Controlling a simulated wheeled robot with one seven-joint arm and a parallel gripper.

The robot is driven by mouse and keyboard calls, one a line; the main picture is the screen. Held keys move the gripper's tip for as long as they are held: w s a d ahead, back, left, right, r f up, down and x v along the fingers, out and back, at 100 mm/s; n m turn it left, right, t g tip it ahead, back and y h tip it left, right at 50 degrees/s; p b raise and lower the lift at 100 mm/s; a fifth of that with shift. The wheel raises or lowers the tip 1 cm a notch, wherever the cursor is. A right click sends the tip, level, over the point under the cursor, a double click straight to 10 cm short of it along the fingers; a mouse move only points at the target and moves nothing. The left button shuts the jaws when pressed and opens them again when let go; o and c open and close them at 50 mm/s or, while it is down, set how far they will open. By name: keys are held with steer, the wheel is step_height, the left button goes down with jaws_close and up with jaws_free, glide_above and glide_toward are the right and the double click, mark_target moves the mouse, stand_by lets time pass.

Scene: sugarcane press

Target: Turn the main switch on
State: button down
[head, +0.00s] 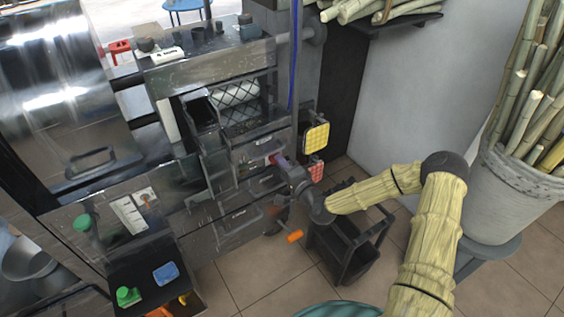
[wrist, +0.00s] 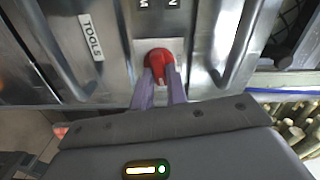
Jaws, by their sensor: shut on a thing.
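The main switch is a red rotary knob (wrist: 158,62) on a light plate on the metal panel, in the middle of the wrist view. My gripper (wrist: 160,84) has its two purple fingers shut on the red knob from both sides. In the head view my gripper (head: 277,160) is at the front of the press, where the arm reaches in from the right. There the knob is mostly hidden by the gripper. Lettering above the knob is cut off at the top edge of the wrist view.
A drawer front labelled TOOLS (wrist: 91,37) lies left of the knob. A yellow pad (head: 315,137) hangs on the press just right of my gripper. A black bin (head: 345,250) stands on the floor below. A bucket of cane (head: 515,190) stands at the right.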

steer(key=shift+f+m, duration=0.15)
steer(key=shift+m, duration=0.95)
steer(key=c, duration=1.4)
jaws_free()
steer(key=shift+s+d, duration=0.1)
steer(key=p+v, duration=0.2)
steer(key=v, duration=1.5)
steer(key=shift+s, duration=0.1)
